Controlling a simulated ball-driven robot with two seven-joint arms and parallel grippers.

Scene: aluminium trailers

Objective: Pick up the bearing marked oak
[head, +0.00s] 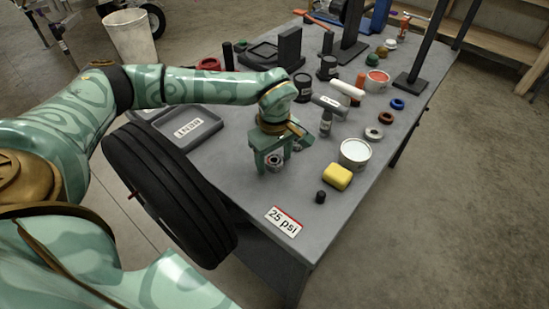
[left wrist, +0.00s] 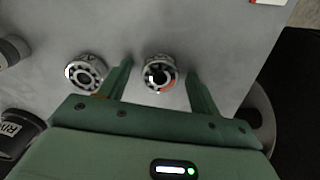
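Two round metal bearings lie on the grey table in the left wrist view. One bearing (left wrist: 160,76), with an orange patch on its lower edge, sits between my left gripper's fingers (left wrist: 160,70). The other bearing (left wrist: 86,74) lies just outside the left finger. Small marks on their sides are too small to read, so I cannot tell which is oak. In the head view my left gripper (head: 274,161) points down over the table, with a bearing (head: 273,160) showing between its fingers. The fingers are open, with gaps beside the bearing. My right gripper is not in view.
A labelled grey tray (head: 188,127) is left. A tyre (head: 170,195) stands at the table's near edge.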

